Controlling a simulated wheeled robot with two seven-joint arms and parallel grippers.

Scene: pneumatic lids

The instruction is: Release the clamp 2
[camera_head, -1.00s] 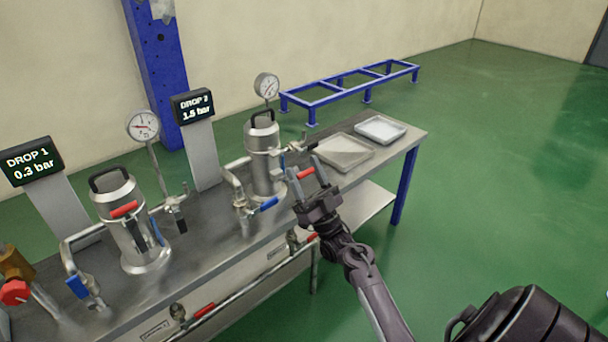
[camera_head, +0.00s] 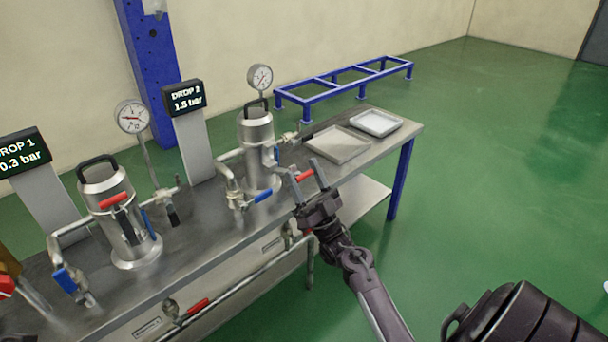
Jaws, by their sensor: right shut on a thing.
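The right-hand vessel (camera_head: 255,130), a steel canister with a black top handle, stands on the bench beside the DROP 2 display (camera_head: 187,98), which reads 1.5 bar. A red clamp handle (camera_head: 305,176) shows at the vessel's right, between the two fingers of my right gripper (camera_head: 307,173). The gripper is shut on this handle, and its fingers hide part of the clamp. The handle stands out from the vessel's side. A blue valve handle (camera_head: 263,197) is just left of the gripper. My left gripper is not in view.
The left vessel (camera_head: 122,225) with its own red handle (camera_head: 113,201) stands by the DROP 1 display (camera_head: 24,152), reading 0.3 bar. Two trays (camera_head: 340,156) (camera_head: 393,130) lie at the bench's right end. A pipe with a red valve handle (camera_head: 199,305) runs along the bench front.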

